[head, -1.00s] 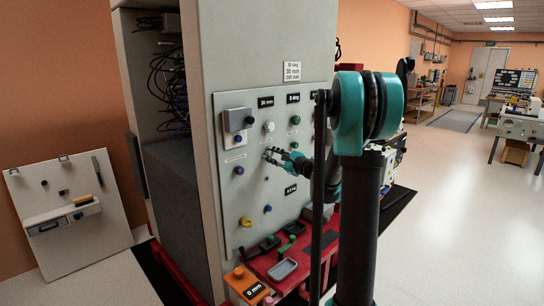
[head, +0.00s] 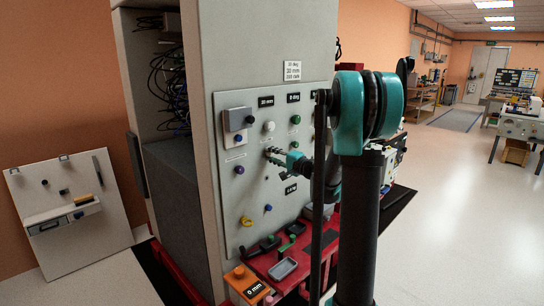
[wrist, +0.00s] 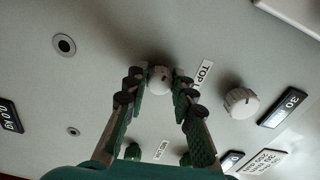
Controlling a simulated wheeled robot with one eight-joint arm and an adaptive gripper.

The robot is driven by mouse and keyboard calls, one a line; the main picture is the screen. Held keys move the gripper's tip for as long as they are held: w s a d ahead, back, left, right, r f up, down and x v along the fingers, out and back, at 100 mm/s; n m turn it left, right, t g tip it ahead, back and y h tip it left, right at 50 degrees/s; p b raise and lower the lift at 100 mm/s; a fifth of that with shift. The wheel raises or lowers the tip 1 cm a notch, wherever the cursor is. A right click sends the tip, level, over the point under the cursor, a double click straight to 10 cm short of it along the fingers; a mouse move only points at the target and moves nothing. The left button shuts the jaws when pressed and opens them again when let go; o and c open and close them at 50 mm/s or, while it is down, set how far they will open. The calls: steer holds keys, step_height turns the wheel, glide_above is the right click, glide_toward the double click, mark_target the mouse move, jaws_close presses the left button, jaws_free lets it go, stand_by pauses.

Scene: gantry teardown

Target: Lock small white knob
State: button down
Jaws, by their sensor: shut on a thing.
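A small white knob (wrist: 158,78) sits on the grey panel between the fingertips of my gripper (wrist: 158,84) in the wrist view. My gripper is shut on it, with a finger on each side. A "TOP L..." label, partly hidden by a finger, is beside it. In the head view my gripper (head: 270,153) reaches the panel from the right, and the knob in it is hard to make out. A larger white knob (wrist: 240,102) stands apart to the right in the wrist view; a white knob (head: 268,127) also shows above my gripper in the head view.
The panel (head: 230,200) carries a grey box (head: 238,119), a purple knob (head: 239,170), a green knob (head: 295,120) and a yellow hook-like part (head: 246,221). A red ledge (head: 262,262) with trays and tools juts out below. Open floor lies to the right.

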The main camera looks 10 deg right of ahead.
steer(key=shift+f+n, duration=0.1)
steer(key=shift+n, duration=0.8)
steer(key=c, duration=1.3)
jaws_free()
steer(key=shift+o, duration=0.2)
steer(key=shift+s, duration=0.1)
steer(key=v, duration=1.2)
